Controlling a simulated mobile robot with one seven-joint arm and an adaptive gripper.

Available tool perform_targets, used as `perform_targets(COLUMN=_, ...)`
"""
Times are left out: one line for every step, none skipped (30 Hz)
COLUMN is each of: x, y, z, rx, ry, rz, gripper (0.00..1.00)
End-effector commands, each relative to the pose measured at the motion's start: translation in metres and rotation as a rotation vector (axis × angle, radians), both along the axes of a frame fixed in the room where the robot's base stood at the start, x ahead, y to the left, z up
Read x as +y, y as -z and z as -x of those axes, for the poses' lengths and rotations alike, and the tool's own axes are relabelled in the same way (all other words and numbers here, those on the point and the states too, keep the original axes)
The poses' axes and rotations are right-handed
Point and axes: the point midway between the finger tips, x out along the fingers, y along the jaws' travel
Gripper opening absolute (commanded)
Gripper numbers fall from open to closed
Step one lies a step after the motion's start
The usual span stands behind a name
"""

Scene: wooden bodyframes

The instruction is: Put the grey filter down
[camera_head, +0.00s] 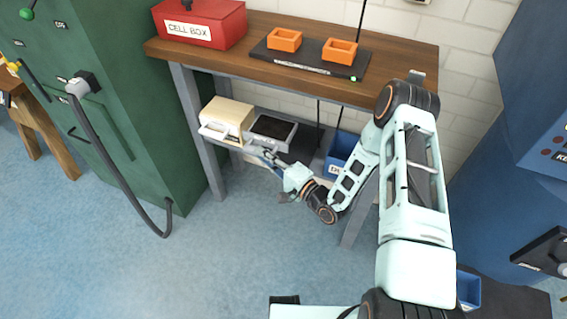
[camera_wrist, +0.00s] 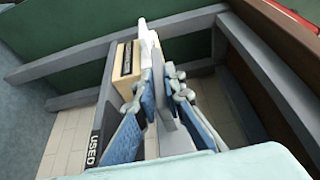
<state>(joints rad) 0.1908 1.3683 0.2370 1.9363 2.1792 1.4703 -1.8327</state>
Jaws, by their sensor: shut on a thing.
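My gripper (camera_head: 268,154) is at the front of the lower shelf, low under the wooden bench top. In the wrist view my gripper (camera_wrist: 161,82) is shut on a thin grey piece, which looks like the grey filter (camera_wrist: 168,122), seen nearly edge-on between the two finger pads. In the head view the filter is too small and covered to make out. A beige box (camera_head: 229,117) with a white front stands on the shelf to the left of my gripper. A dark, grey-rimmed tray (camera_head: 273,129) lies just behind my gripper. I cannot tell whether the filter touches the shelf.
A black label reading USED (camera_wrist: 95,148) shows in the wrist view. A blue bin (camera_head: 341,152) stands to the right on the shelf. Above are a red cell box (camera_head: 200,24) and a black plate with orange holders (camera_head: 310,60). A green cabinet (camera_head: 110,110) stands left.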

Motion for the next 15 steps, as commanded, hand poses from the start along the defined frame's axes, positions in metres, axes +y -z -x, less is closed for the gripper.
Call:
perform_targets(x=-0.011, y=0.008, z=-0.009, rx=-0.004, ry=0.003, rz=0.003, gripper=0.00)
perform_targets(x=-0.017, y=0.012, z=-0.013, rx=-0.004, ry=0.003, rz=0.003, gripper=0.00)
perform_targets(x=-0.022, y=0.021, z=-0.016, rx=-0.002, ry=0.001, rz=0.001, gripper=0.00)
perform_targets(x=-0.026, y=0.028, z=-0.019, rx=-0.002, ry=0.000, rz=0.001, gripper=0.00)
perform_targets(x=-0.029, y=0.033, z=-0.021, rx=-0.001, ry=0.000, rz=0.001, gripper=0.00)
perform_targets(x=-0.034, y=0.040, z=-0.025, rx=-0.002, ry=0.000, rz=0.001, gripper=0.00)
perform_targets(x=-0.037, y=0.044, z=-0.027, rx=-0.001, ry=0.000, rz=0.001, gripper=0.00)
perform_targets(x=-0.040, y=0.048, z=-0.030, rx=-0.002, ry=0.000, rz=0.001, gripper=0.00)
perform_targets(x=-0.043, y=0.052, z=-0.032, rx=-0.002, ry=0.000, rz=0.001, gripper=0.00)
perform_targets(x=-0.045, y=0.054, z=-0.033, rx=-0.003, ry=-0.001, rz=0.000, gripper=0.00)
perform_targets(x=-0.046, y=0.056, z=-0.034, rx=-0.001, ry=-0.001, rz=-0.001, gripper=0.00)
perform_targets(x=-0.048, y=0.058, z=-0.035, rx=-0.001, ry=-0.001, rz=-0.001, gripper=0.00)
perform_targets(x=-0.049, y=0.058, z=-0.036, rx=-0.001, ry=-0.001, rz=-0.001, gripper=0.00)
perform_targets(x=-0.050, y=0.059, z=-0.037, rx=-0.002, ry=-0.001, rz=-0.001, gripper=0.00)
perform_targets(x=-0.051, y=0.061, z=-0.037, rx=-0.002, ry=-0.001, rz=-0.001, gripper=0.00)
